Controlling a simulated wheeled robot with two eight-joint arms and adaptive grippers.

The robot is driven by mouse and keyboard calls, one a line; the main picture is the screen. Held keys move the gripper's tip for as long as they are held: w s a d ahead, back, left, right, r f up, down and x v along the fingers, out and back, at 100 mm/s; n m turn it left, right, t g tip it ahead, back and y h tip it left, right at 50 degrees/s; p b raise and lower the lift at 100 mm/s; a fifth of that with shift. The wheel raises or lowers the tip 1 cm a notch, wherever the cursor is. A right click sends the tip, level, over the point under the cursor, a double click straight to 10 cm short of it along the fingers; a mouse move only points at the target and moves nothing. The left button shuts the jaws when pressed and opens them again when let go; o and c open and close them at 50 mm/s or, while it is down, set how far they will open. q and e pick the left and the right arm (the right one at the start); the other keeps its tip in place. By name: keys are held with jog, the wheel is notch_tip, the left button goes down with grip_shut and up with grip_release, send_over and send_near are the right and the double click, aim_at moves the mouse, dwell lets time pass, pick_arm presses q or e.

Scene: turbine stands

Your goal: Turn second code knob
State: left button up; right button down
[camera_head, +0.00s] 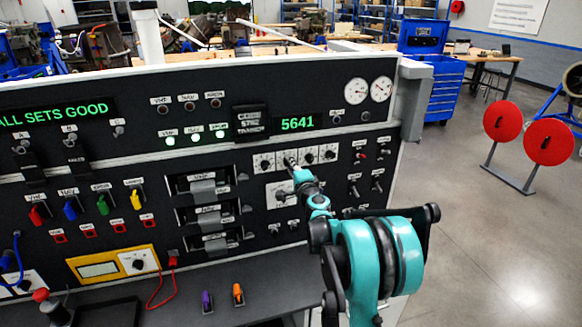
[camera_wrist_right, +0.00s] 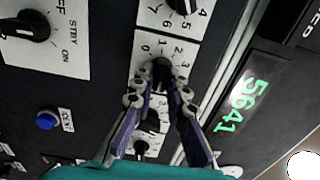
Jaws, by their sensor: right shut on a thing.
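A row of small white dial plates with black code knobs sits on the dark panel under the green "5641" readout (camera_head: 298,123). My right gripper (camera_head: 290,166) reaches up to the second code knob from the left, and its arm hides part of the panel below. In the right wrist view, the two purple-grey fingers of my right gripper (camera_wrist_right: 161,88) are shut on the second code knob (camera_wrist_right: 160,68), one on each side. Its dial numbers 0 to 3 show around it. The first knob (camera_wrist_right: 186,12) is above, and another knob (camera_wrist_right: 142,148) is below between the fingers. My left gripper is out of view.
Three drawer-like handles (camera_head: 203,187) and small toggle switches (camera_head: 353,190) surround the knobs. In the wrist view, a STBY/ON knob (camera_wrist_right: 28,26) and a blue button (camera_wrist_right: 47,121) lie left. Red discs (camera_head: 550,144) stand on open floor at the right.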

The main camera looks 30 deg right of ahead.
jog(key=shift+a+f+m+b, duration=0.15)
jog(key=shift+m+b, duration=0.25)
jog(key=shift+m, duration=2.1)
jog(key=shift+f+m+b, duration=0.1)
jog(key=shift+m+b, duration=0.25)
jog(key=shift+m, duration=2.15)
jog(key=c, duration=1.5)
grip_release()
jog(key=shift+c, duration=0.2)
jog(key=v, duration=1.2)
